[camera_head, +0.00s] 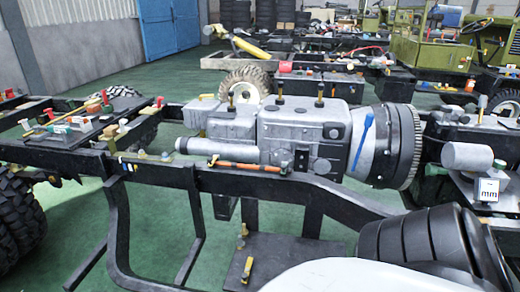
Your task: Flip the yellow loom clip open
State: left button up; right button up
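I cannot tell for sure which small piece is the yellow loom clip. A yellow piece (247,270) lies on the dark plate low in the middle, with a smaller yellowish fitting (242,236) just above it. Another small yellowish piece (165,156) sits on the black frame rail at left of the grey gearbox (300,130). All are too small to show whether a clip is open or shut. Neither of my grippers can be made out in the head view.
The black chassis rail (230,182) crosses the middle. An orange-and-black rod (246,166) lies along it, and a blue tool (363,140) leans on the gearbox's bell housing. Small parts crowd a tray (85,125) at left. A ribbed black cylinder (430,240) fills the lower right.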

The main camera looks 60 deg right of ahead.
aim_at(211, 160)
jog(key=z, duration=2.3)
jog(key=i, duration=0.95)
jog(key=u, duration=0.1)
